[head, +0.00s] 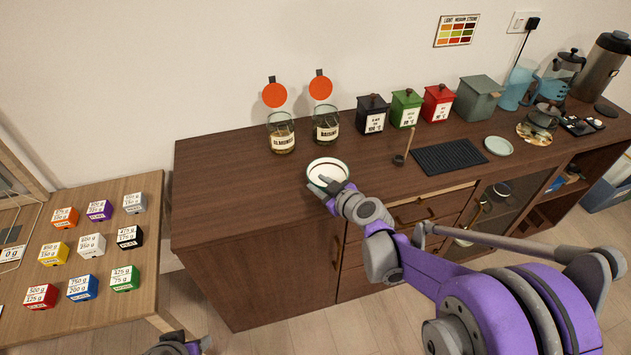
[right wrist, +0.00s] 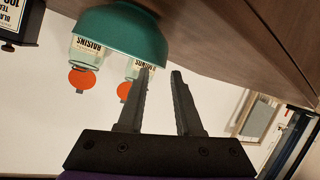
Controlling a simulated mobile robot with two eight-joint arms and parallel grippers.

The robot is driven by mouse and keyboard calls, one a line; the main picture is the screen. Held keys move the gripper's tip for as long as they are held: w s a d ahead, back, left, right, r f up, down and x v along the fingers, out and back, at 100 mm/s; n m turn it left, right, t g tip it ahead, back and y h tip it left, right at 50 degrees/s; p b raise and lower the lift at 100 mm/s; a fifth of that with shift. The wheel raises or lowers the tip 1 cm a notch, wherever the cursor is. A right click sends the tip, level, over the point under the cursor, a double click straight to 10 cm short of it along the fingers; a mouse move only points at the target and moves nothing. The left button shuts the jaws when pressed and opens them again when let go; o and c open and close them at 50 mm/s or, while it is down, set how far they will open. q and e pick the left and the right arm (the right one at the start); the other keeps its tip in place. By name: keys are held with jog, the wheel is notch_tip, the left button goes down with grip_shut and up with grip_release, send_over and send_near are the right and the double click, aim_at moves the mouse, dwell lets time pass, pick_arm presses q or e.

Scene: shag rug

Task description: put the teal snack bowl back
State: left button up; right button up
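The teal snack bowl (head: 322,165), pale inside with a teal rim, is upright at the front of the dark wooden cabinet top. It also shows in the right wrist view (right wrist: 118,32), where the picture is upside down. My right gripper (head: 327,184) is at the near side of the bowl. In the right wrist view its two fingers (right wrist: 160,72) stand apart, with the bowl's rim edge close to their tips; I cannot tell whether they touch it. Part of my left gripper (head: 188,346) shows at the bottom edge; its fingers are unclear.
An almonds jar (head: 281,136) and a raisins jar (head: 326,126), each with an orange disc behind, stand beyond the bowl. Tea boxes (head: 405,108), a black mat (head: 450,156) and a pale teal saucer (head: 499,146) lie right. The cabinet top (head: 225,180) is clear left of the bowl.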

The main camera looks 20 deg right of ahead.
jog(key=v, duration=0.9)
jog(key=s+a+f+m+g, duration=0.2)
jog(key=s+a+g, duration=0.25)
jog(key=s, duration=0.75)
jog(key=s+d+f+m+g+h, duration=0.1)
jog(key=s+m+h, duration=0.1)
jog(key=s, duration=0.3)
jog(key=s+d+f+m+g+h, duration=0.2)
jog(key=s+m, duration=0.1)
jog(key=s, duration=0.3)
jog(key=shift+s+f+p, duration=0.25)
jog(key=shift+f+p, duration=0.05)
jog(key=shift+p, duration=0.05)
